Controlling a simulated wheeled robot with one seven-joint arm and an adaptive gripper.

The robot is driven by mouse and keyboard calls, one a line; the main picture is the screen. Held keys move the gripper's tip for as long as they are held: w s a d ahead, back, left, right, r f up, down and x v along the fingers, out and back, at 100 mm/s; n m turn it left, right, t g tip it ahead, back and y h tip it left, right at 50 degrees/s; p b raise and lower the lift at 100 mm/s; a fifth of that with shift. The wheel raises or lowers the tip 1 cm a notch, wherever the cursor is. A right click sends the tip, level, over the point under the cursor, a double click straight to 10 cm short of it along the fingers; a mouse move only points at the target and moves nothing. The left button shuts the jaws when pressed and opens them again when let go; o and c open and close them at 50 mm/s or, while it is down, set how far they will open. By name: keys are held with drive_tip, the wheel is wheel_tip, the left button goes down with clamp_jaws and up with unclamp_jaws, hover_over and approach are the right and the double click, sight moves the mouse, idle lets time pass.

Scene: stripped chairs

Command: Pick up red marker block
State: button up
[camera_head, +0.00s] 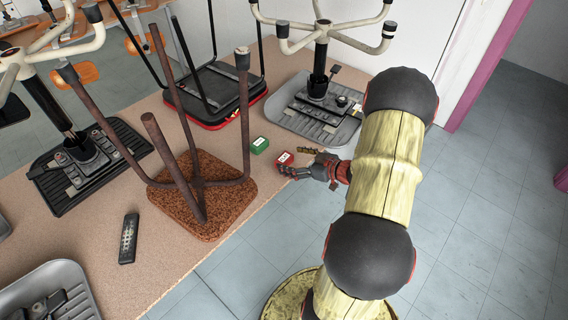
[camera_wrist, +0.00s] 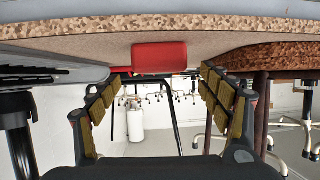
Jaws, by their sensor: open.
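The red marker block (camera_head: 285,158) is a small red box with a white label on top, lying near the right edge of the tan table. In the wrist view, the red block (camera_wrist: 159,57) shows ahead of the fingers, between them in the picture. My gripper (camera_head: 297,163) is at the table edge, just right of the block, with fingers pointing toward it. In the wrist view my gripper (camera_wrist: 160,77) is open, its padded fingers wide apart, with nothing held. The wrist picture is upside down, table at top. I cannot tell whether a finger touches the block.
A green block (camera_head: 260,145) lies just left of the red one. An upturned stool (camera_head: 222,205) with rusty legs stands close by. Upturned chairs with grey seats (camera_head: 340,128) and a black remote (camera_head: 128,238) are also on the table (camera_head: 165,265). Tiled floor (camera_head: 480,215) is clear at right.

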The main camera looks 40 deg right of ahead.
sight(285, 158)
drive_tip(key=b+x, duration=0.1)
drive_tip(key=x, duration=0.3)
drive_tip(key=shift+f+b, duration=0.15)
drive_tip(key=shift+b, duration=0.2)
drive_tip(key=shift+c, duration=0.7)
drive_tip(key=c, duration=1.1)
